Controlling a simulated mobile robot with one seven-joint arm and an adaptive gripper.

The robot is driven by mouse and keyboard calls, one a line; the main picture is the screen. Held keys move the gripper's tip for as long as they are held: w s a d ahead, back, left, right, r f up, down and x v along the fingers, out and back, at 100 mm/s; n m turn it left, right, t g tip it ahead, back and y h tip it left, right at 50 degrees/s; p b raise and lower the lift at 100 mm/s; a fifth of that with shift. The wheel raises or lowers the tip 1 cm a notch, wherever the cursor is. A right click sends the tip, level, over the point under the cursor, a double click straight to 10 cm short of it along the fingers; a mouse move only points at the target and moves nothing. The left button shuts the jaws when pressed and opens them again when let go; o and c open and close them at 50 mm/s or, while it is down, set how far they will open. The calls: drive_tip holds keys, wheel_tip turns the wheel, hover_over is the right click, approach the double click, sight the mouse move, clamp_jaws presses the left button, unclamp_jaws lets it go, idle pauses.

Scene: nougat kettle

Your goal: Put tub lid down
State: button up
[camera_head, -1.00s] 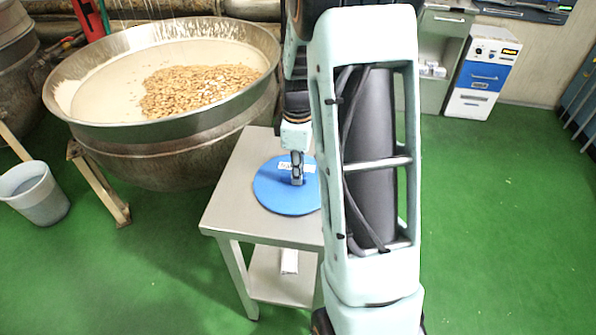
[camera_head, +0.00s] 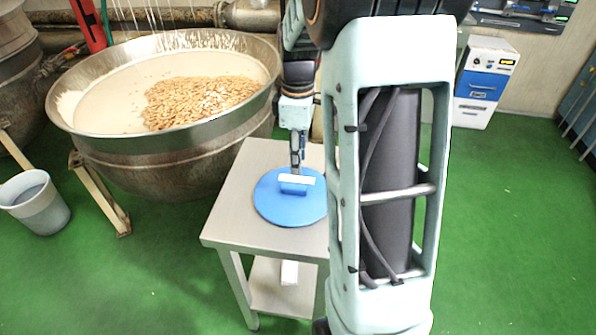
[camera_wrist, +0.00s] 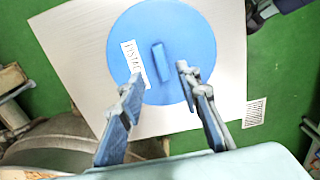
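The tub lid is a round blue disc with a raised bar handle and a white printed label. It lies flat on the small steel table (camera_head: 232,215), right of the kettle, in the head view (camera_head: 290,207). In the wrist view the lid (camera_wrist: 190,30) shows almost whole, with its handle (camera_wrist: 161,64) between and beyond the fingertips. My gripper (camera_head: 297,170) is just above the lid. Its two fingers stand apart and empty in the wrist view (camera_wrist: 160,77). My arm hides the lid's right edge in the head view.
A large steel kettle (camera_head: 165,150) with nuts on a pale mass stands left of the table. A grey bucket (camera_head: 35,203) is at the far left. A blue and white cabinet (camera_head: 484,82) stands at the back right. Green floor is open at right.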

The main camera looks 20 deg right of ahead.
drive_tip(key=shift+r, duration=1.5)
